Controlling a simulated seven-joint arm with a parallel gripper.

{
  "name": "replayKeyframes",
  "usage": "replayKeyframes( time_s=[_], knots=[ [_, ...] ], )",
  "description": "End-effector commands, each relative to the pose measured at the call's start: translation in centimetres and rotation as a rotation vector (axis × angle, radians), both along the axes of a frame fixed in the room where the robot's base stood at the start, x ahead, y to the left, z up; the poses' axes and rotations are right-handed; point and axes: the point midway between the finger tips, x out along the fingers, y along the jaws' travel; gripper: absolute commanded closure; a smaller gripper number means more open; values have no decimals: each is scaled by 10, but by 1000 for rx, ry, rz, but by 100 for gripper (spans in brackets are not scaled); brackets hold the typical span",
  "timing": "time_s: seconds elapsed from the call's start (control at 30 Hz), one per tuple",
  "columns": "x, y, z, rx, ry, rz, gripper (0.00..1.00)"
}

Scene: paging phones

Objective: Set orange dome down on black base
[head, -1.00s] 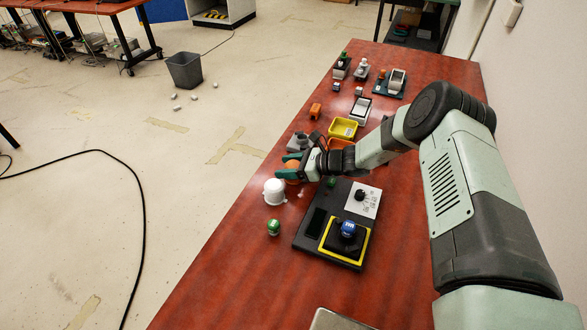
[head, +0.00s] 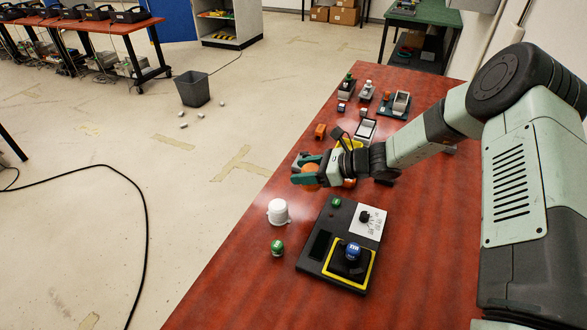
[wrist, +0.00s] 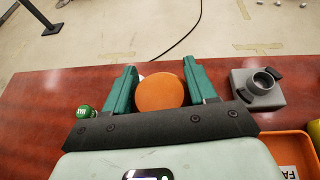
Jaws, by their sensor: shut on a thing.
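My gripper (head: 306,172) is shut on the orange dome (head: 310,178) and holds it above the table, near the left edge. In the wrist view the dome (wrist: 160,93) sits between the two green fingers, its round orange face towards the camera. A flat black base (head: 341,226) lies on the table in front of the gripper in the head view. It carries a white dial plate, a green button and a blue knob on a yellow-framed square. The dome is apart from it. I cannot tell whether another black base is hidden behind my arm.
A white lidded pot (head: 278,212) and a green knob (head: 278,248) stand left of the black base. A grey block with a round socket (wrist: 258,88) lies right of my gripper in the wrist view. An orange tray (wrist: 283,150) and several small fixtures stand further back.

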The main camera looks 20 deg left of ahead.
Motion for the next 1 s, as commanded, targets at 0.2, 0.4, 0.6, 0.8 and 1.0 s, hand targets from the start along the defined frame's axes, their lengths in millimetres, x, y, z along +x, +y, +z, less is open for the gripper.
replayKeyframes(
  time_s=[0.2,0.4,0.6,0.8,1.0],
  knots=[
    [-54,-86,7,-13,1,49,74],
    [-107,-138,21,2,4,90,74],
    [-136,-158,29,16,4,110,74],
    [-140,-161,22,20,6,114,74],
    [-140,-161,3,20,7,114,74]
  ],
)
